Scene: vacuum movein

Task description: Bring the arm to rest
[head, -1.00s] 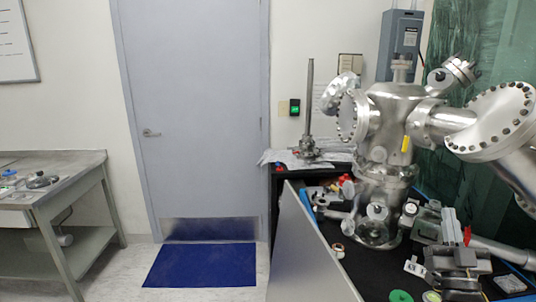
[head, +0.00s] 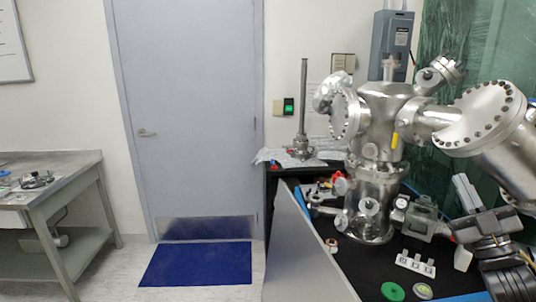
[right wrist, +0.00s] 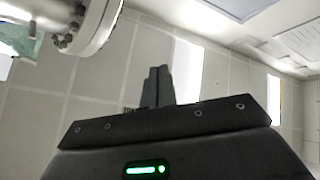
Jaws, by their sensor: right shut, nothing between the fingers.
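My right gripper (head: 461,180) is at the right of the head view, above the dark bench, with its fingers pointing up and slightly left. It is shut and empty. In the right wrist view its two fingers (right wrist: 158,74) are together, with nothing between them, against a pale wall and ceiling. My left gripper is not in the head view.
A large steel vacuum chamber (head: 382,125) stands on the black bench (head: 340,267), left of my right gripper. A white slotted part (head: 415,264) and a green disc (head: 393,291) lie below it. A flange (right wrist: 99,22) shows at upper left in the wrist view.

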